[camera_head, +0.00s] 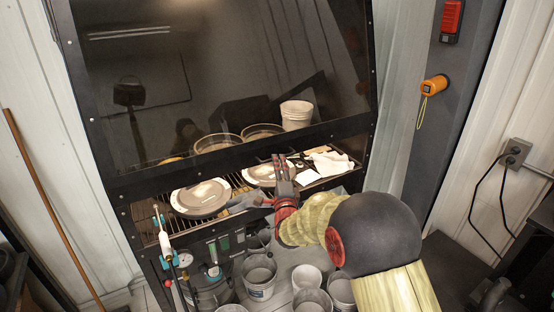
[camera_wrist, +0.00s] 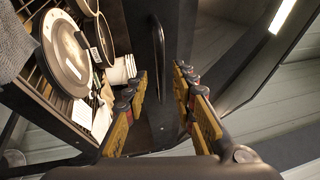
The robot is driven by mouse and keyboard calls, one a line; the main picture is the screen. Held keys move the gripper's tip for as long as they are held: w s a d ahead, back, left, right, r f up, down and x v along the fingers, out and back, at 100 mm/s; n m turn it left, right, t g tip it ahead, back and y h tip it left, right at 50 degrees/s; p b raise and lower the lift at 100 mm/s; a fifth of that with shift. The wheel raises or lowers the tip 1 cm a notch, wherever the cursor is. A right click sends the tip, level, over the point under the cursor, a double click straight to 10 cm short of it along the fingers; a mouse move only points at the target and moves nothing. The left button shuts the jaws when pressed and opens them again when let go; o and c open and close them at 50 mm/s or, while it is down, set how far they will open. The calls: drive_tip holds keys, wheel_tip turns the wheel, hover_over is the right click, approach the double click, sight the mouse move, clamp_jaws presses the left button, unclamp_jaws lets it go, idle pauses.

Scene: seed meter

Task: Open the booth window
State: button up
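The booth window (camera_head: 225,75) is a large dark glass pane in a black frame, with an open gap below its lower rail (camera_head: 230,158). In the wrist view, a dark bar handle (camera_wrist: 158,55) stands on the black rail (camera_wrist: 140,30). The handle lies between or just beyond the fingertips; contact cannot be told.
Inside the booth, plates (camera_head: 201,197), a white cup (camera_head: 297,114) and a white cloth (camera_head: 332,163) rest on a wire grate. Several buckets (camera_head: 259,276) stand below. A thin tool with blue clips (camera_head: 163,243) stands at the front left. An orange device (camera_head: 434,85) hangs at right.

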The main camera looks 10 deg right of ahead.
drive_tip(key=shift+x, duration=1.95)
drive_tip(key=shift+c, duration=0.2)
clamp_jaws()
